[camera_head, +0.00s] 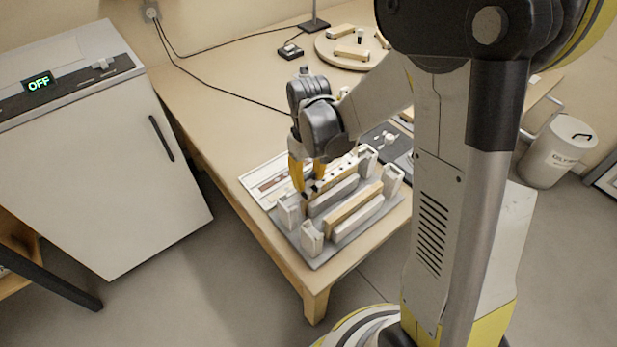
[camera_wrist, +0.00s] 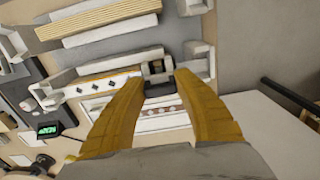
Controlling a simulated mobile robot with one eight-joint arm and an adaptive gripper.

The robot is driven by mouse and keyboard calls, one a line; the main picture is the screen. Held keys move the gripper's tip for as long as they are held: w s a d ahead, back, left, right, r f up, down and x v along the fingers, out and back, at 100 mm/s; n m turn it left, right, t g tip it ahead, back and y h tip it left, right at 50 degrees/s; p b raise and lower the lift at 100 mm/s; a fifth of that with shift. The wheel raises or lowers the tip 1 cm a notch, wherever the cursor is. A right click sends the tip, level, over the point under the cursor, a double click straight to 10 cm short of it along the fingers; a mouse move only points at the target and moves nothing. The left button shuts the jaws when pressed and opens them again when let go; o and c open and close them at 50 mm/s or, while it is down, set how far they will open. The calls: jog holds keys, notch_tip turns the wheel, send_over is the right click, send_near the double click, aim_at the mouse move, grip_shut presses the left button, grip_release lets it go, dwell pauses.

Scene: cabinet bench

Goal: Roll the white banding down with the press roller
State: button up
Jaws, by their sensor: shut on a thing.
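My gripper (camera_head: 309,189) reaches down over the left end of the grey clamping fixture (camera_head: 318,260) on the bench. In the wrist view my gripper's yellow fingers (camera_wrist: 160,82) are shut on a small dark tool, apparently the press roller (camera_wrist: 157,69). The tool sits at the end of a pale strip with dark diamond marks (camera_wrist: 95,88). This strip may be the white banding, but I cannot tell for sure. Contact between roller and strip is hidden by the fingers. Pale bars and a wood-coloured bar (camera_head: 355,207) lie parallel in the fixture.
White upright blocks (camera_head: 312,238) stand at the fixture's corners. A white tray (camera_head: 252,180) lies behind it. A round board (camera_head: 325,50) with wooden pieces is at the back. A cabinet reading OFF (camera_head: 100,150) stands left. The bench's left-middle (camera_head: 210,110) is mostly clear.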

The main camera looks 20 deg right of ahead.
jog(key=shift+w+d, duration=0.3)
jog(key=shift+d, duration=0.55)
jog(key=shift+w+d, duration=0.3)
jog(key=shift+d, duration=0.55)
jog(key=shift+w+d+f+b, duration=0.15)
jog(key=shift+w+d, duration=0.35)
jog(key=shift+d, duration=1.15)
jog(key=shift+w+d+r+b, duration=0.1)
jog(key=shift+w+d+b, duration=0.3)
jog(key=shift+d, duration=1.25)
jog(key=shift+w+d+f+b, duration=0.1)
jog(key=shift+w+d, duration=0.55)
jog(key=shift+d, duration=1)
jog(key=shift+s+a, duration=0.7)
jog(key=shift+a, duration=1.55)
jog(key=shift+s+a, duration=0.75)
jog(key=shift+a, duration=1.45)
jog(key=shift+s+a, duration=0.7)
jog(key=shift+a, duration=1.55)
jog(key=shift+r+p, duration=2.15)
jog(key=shift+r, duration=1)
